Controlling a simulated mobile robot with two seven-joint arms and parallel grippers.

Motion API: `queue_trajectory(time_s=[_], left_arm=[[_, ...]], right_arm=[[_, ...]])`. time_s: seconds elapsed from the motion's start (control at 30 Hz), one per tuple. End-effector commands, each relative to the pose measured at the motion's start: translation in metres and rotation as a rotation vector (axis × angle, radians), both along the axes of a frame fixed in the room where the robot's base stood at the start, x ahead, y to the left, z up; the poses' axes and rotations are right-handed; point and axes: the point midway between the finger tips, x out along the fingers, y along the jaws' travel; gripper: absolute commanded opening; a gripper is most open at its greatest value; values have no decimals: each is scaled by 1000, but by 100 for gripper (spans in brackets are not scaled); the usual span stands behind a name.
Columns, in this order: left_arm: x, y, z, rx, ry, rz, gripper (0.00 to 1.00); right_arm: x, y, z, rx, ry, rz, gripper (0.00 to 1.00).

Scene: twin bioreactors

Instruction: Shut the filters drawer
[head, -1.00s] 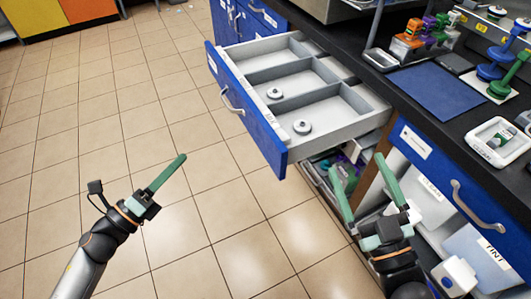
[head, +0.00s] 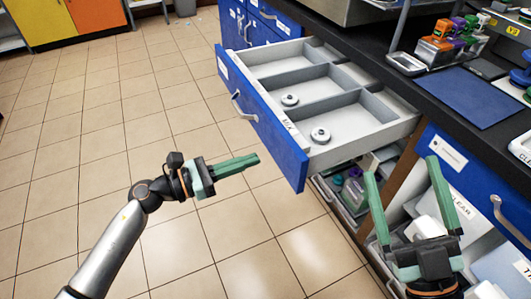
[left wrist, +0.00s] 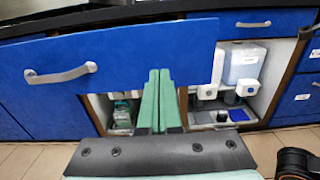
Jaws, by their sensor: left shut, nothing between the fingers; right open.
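The filters drawer (head: 262,122) is a blue-fronted drawer pulled well out from under the dark worktop. It has a grey divided inside and a curved metal handle (head: 240,106). Two small round white filters (head: 320,135) lie in its compartments. My left gripper (head: 256,160) is shut and empty, in front of the drawer front and apart from it in the head view. In the left wrist view, the drawer front (left wrist: 130,50) spans ahead of the closed fingers (left wrist: 157,75), its handle (left wrist: 60,75) to their left. My right gripper (head: 408,175) is open and empty, right of the drawer.
The dark worktop (head: 440,88) holds a blue mat (head: 470,97), a metal tray (head: 406,63) and coloured items. Open shelves under the drawer hold bottles and boxes. Another blue drawer (head: 450,160) is at right. The tiled floor (head: 110,130) at left is clear.

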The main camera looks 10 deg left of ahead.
Motion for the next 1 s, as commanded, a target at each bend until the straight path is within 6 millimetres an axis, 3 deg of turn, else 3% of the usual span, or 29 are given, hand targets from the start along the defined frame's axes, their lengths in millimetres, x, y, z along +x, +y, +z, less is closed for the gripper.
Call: queue_trajectory(time_s=[0.1, 0.3, 1.0], left_arm=[[13, -18, 1, -3, -1, -1, 0], [25, -34, 0, -2, 1, 1, 0], [32, -44, 0, -1, 1, -1, 0]], right_arm=[[2, 0, -4, -1, 16, -3, 95], [2, 0, -5, -1, 19, -3, 95], [1, 0, -3, 0, 9, -1, 95]])
